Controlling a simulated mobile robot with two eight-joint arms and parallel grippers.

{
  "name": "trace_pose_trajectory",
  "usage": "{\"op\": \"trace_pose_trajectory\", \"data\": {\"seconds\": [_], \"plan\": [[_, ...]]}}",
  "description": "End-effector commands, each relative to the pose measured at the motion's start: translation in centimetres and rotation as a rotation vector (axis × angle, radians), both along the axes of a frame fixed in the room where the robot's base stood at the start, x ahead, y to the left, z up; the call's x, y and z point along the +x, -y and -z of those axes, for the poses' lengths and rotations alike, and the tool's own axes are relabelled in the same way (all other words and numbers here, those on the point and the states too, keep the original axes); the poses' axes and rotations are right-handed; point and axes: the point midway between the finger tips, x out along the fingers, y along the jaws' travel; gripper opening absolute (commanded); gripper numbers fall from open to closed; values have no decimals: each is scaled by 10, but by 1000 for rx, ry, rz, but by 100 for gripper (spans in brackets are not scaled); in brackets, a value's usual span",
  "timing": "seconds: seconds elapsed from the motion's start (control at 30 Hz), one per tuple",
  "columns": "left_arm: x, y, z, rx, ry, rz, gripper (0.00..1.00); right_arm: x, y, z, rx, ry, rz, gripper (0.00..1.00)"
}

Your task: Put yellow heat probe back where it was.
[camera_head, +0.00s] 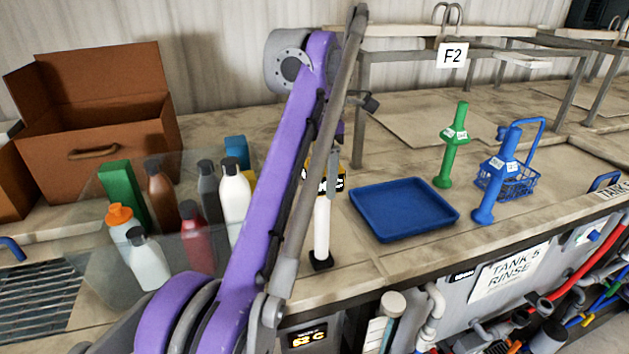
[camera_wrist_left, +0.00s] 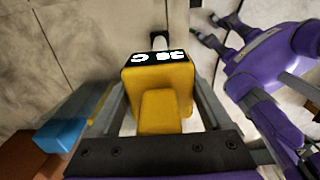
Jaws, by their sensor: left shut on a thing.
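The yellow heat probe (camera_head: 323,187) has a yellow head with a black display and a pale shaft. It is upright over the counter, left of the blue tray, its lower end at a small black foot (camera_head: 320,263) near the front edge. Whether the foot belongs to the probe or the counter, I cannot tell. My left gripper (camera_wrist_left: 160,92) is shut on the yellow head, which also shows in the left wrist view (camera_wrist_left: 158,78) between the fingers. In the head view my own arm hides most of this gripper. My right gripper cannot be made out.
A blue tray (camera_head: 402,209) lies to the right. Beyond it stand a green tool (camera_head: 449,160), a blue tool (camera_head: 496,182) and a blue basket (camera_head: 523,183). Several bottles (camera_head: 160,196) and an open brown box (camera_head: 98,136) are at left. The tank rinse panel (camera_head: 510,276) is below the edge.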

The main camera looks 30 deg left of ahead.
Motion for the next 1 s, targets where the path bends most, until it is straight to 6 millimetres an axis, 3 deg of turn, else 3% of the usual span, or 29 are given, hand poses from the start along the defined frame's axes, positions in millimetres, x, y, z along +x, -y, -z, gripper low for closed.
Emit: {"op": "trace_pose_trajectory", "data": {"seconds": [0.5,0.53,0.63,1.0], "plan": [[5,1,7,-1,1,0,0,-1,0,1,0,-2,0,64],[5,1,8,-1,1,0,84,-1,0,1,0,-2,0,64],[5,1,7,0,1,0,100,0,0,1,0,-1,0,64],[1,0,-2,-1,2,0,100,1,0,-1,0,2,0,64]]}}
